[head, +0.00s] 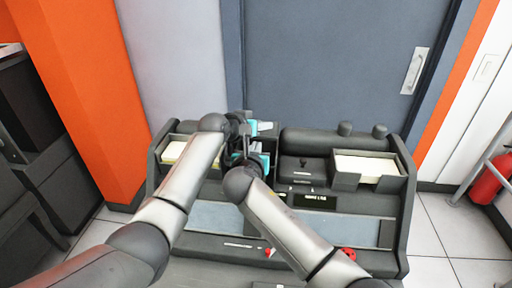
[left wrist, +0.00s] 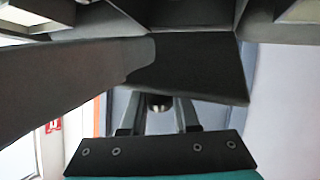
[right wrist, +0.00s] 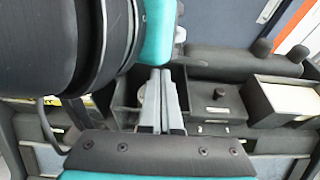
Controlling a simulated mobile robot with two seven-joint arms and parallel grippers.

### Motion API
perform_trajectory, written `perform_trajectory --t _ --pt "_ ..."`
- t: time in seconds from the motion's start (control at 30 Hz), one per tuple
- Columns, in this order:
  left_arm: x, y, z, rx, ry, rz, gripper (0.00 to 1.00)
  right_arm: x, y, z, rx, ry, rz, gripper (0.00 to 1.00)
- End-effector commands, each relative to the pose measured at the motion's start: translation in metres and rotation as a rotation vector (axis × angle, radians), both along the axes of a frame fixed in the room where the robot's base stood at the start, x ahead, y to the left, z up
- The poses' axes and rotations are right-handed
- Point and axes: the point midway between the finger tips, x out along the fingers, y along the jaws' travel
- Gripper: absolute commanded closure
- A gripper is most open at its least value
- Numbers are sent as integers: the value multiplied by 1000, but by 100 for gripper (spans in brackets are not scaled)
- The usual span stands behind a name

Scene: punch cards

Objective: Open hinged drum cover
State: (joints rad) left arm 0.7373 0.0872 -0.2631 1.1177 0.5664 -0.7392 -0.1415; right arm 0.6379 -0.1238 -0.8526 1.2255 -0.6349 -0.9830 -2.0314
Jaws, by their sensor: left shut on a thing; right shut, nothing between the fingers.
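The dark drum cover is mostly hidden behind my arms in the head view. In the left wrist view a dark flat panel (left wrist: 190,68), probably the cover, lies just past my left fingers. My left gripper (head: 256,128) is shut on a small dark rounded piece (left wrist: 160,101), probably the cover's knob or edge. My right gripper (right wrist: 160,85) is shut and empty, close below the left one in the head view. Its fingertips are over a dark open-topped compartment (right wrist: 127,93) with a pale round part inside. How far the cover is tilted cannot be told.
The card punch desk (head: 405,200) has a right card tray (head: 345,182), a left card tray (head: 176,150), a dark cylinder (head: 320,140) and two knobs at the back. A small lever box (head: 302,171) stands right of my grippers. My two wrists are very close together.

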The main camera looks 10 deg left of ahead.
Motion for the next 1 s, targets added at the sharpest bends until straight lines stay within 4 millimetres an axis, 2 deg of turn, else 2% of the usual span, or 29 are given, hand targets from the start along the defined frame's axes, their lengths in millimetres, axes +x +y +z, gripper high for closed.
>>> perform_trajectory --t 0.33,0.53,0.77,0.8,1.0 --pt "0 1 -2 3 5 2 100 1 0 1 0 0 0 100" --pt "0 1 -3 2 5 2 100 9 0 15 -1 -3 1 100" --pt "-1 1 -4 3 8 1 100 11 0 20 0 -11 1 100" --pt "-1 1 -4 3 9 1 70 11 0 21 1 -12 2 100" --pt "-1 0 -4 2 8 0 47 10 0 20 2 -10 2 100"
